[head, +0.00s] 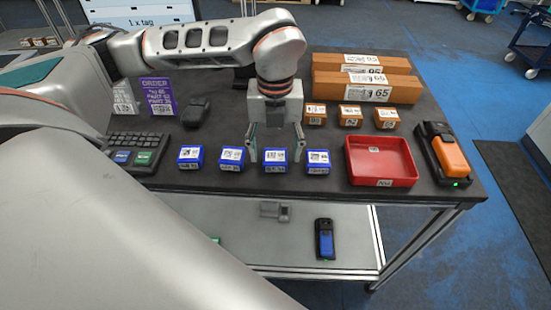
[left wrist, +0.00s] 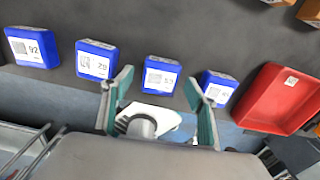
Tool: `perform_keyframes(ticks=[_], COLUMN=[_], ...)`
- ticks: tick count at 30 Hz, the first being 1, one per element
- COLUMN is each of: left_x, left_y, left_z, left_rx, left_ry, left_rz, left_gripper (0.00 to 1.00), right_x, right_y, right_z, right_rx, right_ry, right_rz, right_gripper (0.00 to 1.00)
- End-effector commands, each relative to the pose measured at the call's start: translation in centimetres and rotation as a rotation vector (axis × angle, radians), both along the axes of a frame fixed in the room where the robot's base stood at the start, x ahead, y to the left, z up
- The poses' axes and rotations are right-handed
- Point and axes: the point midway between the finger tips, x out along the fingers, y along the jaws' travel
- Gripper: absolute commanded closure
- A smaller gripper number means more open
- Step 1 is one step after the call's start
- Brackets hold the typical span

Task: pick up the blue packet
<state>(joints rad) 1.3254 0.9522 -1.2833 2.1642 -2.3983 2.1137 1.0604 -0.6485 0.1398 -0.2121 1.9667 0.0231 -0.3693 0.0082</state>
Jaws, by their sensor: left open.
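Several blue packets with white labels stand in a row along the front of the dark table: the leftmost packet (head: 190,157), the second (head: 232,158), the third (head: 275,161) and the rightmost (head: 318,162). My left gripper (head: 276,156) is open, pointing down, with its fingers to either side of the third packet in the head view. In the left wrist view, the third packet (left wrist: 161,75) appears beyond the gap between the open fingertips (left wrist: 158,88), so the gripper does not hold it. My right gripper is not in view.
A red tray (head: 410,178) and an orange-and-black scanner (head: 448,153) are to the right. Small orange boxes (head: 350,116) and long cardboard boxes (head: 367,87) stand behind. A keyboard (head: 133,141) and dark mouse-like object (head: 196,113) are at left. A lower shelf (head: 350,212) lies beneath.

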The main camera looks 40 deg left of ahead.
Motion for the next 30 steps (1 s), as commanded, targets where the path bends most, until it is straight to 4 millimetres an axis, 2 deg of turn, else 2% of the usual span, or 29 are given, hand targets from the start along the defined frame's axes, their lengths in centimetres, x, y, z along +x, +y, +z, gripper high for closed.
perform_keyframes(ticks=[3, 9, 10, 12, 15, 25, 30], left_x=[0.0, 0.0, 0.0, 0.0, 0.0, 0.0, 0.1], left_y=[0.0, 0.0, 0.0, 0.0, 0.0, 0.0, 0.0], left_z=[-0.6, -0.6, -0.6, -0.6, -0.6, -0.4, 0.6], left_rx=[-0.001, 0.0, 0.0, 0.0, -0.001, -0.001, -0.001], left_ry=[-0.001, -0.001, -0.001, -0.001, -0.001, -0.002, -0.004], left_rz=[0.0, 0.0, 0.0, 0.0, 0.0, 0.0, 0.001], left_gripper=[0.42, 0.42, 0.47, 0.65, 0.87, 0.87, 0.87], right_x=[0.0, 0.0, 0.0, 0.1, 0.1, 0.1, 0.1], right_y=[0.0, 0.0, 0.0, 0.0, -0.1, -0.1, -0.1], right_z=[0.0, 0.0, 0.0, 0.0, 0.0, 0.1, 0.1], right_rx=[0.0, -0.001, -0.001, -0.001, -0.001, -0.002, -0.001], right_ry=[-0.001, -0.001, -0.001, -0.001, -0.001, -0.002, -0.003], right_rz=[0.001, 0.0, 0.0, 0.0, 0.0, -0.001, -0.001], right_gripper=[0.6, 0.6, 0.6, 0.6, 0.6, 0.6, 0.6])
